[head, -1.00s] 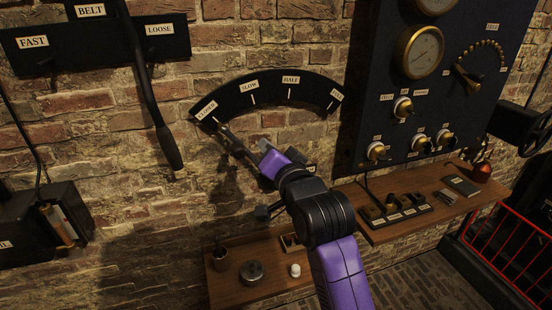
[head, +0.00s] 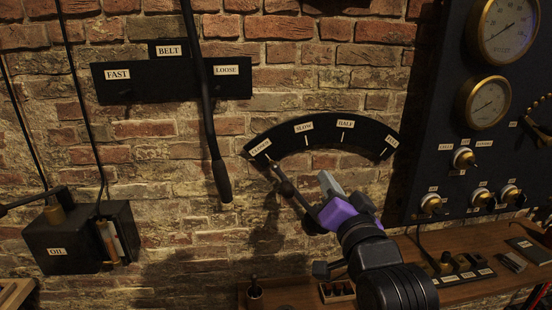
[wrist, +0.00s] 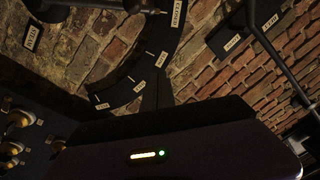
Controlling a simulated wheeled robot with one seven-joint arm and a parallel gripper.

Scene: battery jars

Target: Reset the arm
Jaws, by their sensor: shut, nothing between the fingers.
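My gripper (head: 328,184) is shut and empty in the head view, in front of the brick wall below the black arc scale (head: 322,133). My purple and black arm runs down to the lower right from it. A dark lever (head: 288,188) with a round knob has its tip at the CLOSED label, at the scale's left end. The lever's lower part passes behind my gripper, and I cannot tell whether they touch. The wrist view shows the scale (wrist: 140,78) upside down, with a dark housing of mine filling the lower part.
The FAST/LOOSE belt plate (head: 170,80) with its long hanging handle (head: 222,180) is to the left. The OIL box (head: 80,238) is at lower left. A dark gauge panel (head: 440,150) is at right, above a wooden shelf (head: 470,243) with small items. Bare brick lies between handle and scale.

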